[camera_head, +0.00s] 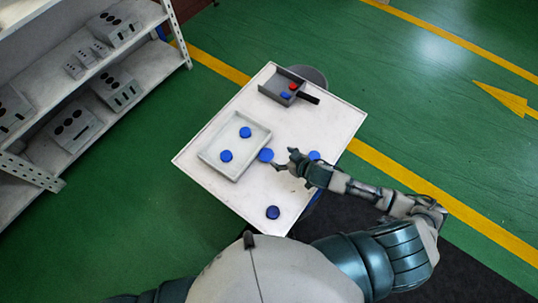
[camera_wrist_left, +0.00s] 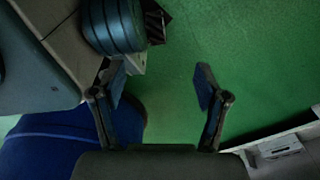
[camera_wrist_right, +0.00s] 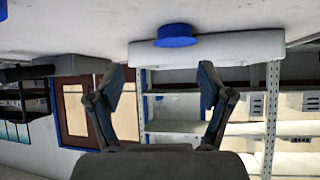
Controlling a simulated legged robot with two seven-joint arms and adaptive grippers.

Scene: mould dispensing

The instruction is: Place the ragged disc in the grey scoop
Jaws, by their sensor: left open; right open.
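A blue disc (camera_head: 266,155) lies on the white table by the tray's right edge, just beyond my right gripper (camera_head: 286,161). That gripper is open and empty. In the right wrist view a blue disc (camera_wrist_right: 175,36) shows above and between the spread fingertips (camera_wrist_right: 160,78), apart from them. More blue discs lie at the front (camera_head: 273,212) and partly behind my right arm (camera_head: 314,155). Which disc is ragged I cannot tell. The grey scoop (camera_head: 272,92) with a black handle sits at the table's far end, holding a red and a blue piece. My left gripper (camera_wrist_left: 160,80) is open and empty over the floor.
A pale tray (camera_head: 212,157) on the table holds two blue discs (camera_head: 245,132) (camera_head: 226,156). A round grey object (camera_head: 315,76) stands behind the table's far edge. A shelf rack (camera_head: 130,75) with grey boxes stands at left. The table between tray and scoop is clear.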

